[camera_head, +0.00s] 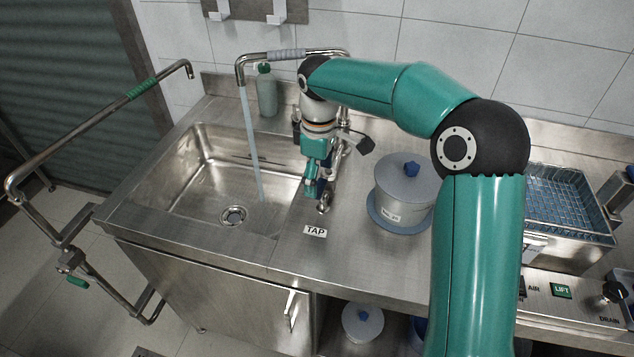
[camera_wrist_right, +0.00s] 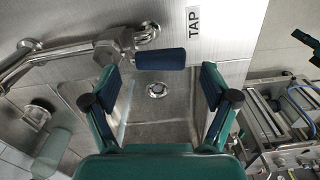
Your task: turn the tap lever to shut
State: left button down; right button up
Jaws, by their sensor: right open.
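The tap's spout (camera_head: 240,68) arches over the sink (camera_head: 185,160), and a stream of water (camera_head: 251,130) runs from it into the basin. The tap body (camera_wrist_right: 118,45) shows in the right wrist view, with its dark blue-gripped lever (camera_wrist_right: 160,59) sticking out to the right. In the head view I cannot make out the lever behind my gripper. My right gripper (camera_head: 311,190) points down beside the tap at the sink's right edge. Its open fingers (camera_wrist_right: 160,82) stand apart, with the lever in view between and just past their tips. I cannot tell whether they touch it. My left gripper is not in view.
A TAP label (camera_head: 315,231) is on the counter. A lidded pot (camera_head: 405,190) stands right of my gripper, and a green bottle (camera_head: 266,92) stands behind the sink. A blue wire basket (camera_head: 565,200) is at the right. A bent metal rail (camera_head: 90,130) stands at the left.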

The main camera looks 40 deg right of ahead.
jog(key=shift+f, duration=1)
jog(key=c, duration=1.5)
jog(key=shift+a, duration=0.2)
jog(key=shift+c, duration=0.5)
jog(key=shift+s+d+f, duration=0.1)
jog(key=shift+s+d, duration=0.05)
jog(key=shift+d, duration=0.05)
